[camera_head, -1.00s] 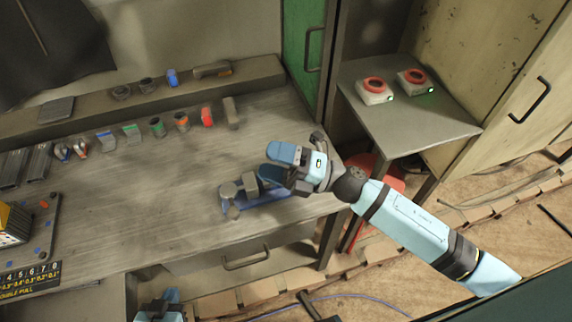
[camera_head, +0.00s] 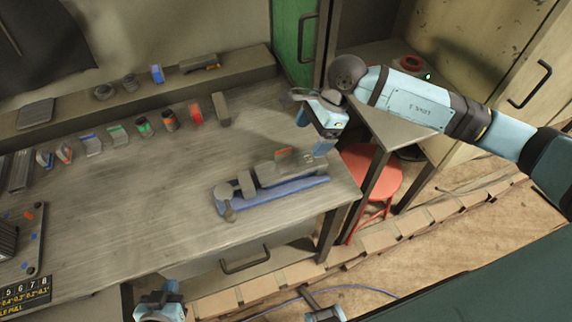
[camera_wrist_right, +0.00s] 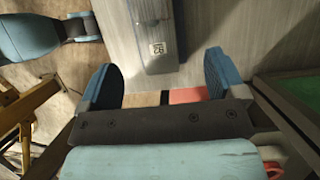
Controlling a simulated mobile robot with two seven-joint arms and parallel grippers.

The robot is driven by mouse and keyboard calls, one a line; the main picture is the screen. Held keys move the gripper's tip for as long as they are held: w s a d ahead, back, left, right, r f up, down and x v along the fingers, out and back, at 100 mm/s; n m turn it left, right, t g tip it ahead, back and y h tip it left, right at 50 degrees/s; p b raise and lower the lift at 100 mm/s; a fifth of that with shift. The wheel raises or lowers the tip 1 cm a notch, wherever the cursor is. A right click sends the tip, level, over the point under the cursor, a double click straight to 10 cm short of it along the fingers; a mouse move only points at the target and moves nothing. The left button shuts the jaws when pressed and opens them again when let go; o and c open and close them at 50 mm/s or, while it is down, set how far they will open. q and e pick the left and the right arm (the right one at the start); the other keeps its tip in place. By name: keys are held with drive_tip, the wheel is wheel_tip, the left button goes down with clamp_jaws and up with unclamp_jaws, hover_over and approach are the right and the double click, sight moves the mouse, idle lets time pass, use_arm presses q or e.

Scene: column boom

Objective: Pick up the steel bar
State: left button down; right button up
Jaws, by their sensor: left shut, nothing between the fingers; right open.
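I cannot tell for sure which thing is the steel bar. Long grey bars (camera_head: 18,172) lie at the left edge of the bench in the head view. A grey block-shaped body sits on the blue base (camera_head: 285,192) near the bench's right end, vise-like. A long grey body with a small label (camera_wrist_right: 157,48) shows beyond my fingers in the right wrist view. My right gripper (camera_head: 322,125) is open and empty above the bench's right end; its spread fingers (camera_wrist_right: 160,82) show in the wrist view. My left gripper (camera_head: 160,300) is shut and empty, low in front of the bench.
Small coloured items (camera_head: 143,126) stand in a row on the bench (camera_head: 110,200). A red stool (camera_head: 372,175) stands beside the bench's right end. A side table (camera_head: 395,125) holds a box with a red ring (camera_head: 411,63). The bench's middle is clear.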

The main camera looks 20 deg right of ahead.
sight(296, 162)
drive_tip(key=x, duration=0.3)
drive_tip(key=shift+a+f, duration=0.1)
drive_tip(key=shift+f, duration=0.05)
drive_tip(key=x, duration=0.1)
drive_tip(key=p+x, duration=0.1)
drive_tip(key=x, duration=0.1)
drive_tip(key=s+p+x, duration=0.1)
drive_tip(key=shift+a+f, duration=0.25)
drive_tip(key=shift+a, duration=0.15)
drive_tip(key=shift+w+a+f, duration=0.1)
drive_tip(key=shift+f, duration=0.25)
drive_tip(key=c, duration=1.2)
drive_tip(key=shift+r, duration=0.1)
drive_tip(key=shift+c, duration=0.4)
drive_tip(key=shift+w+r, duration=0.1)
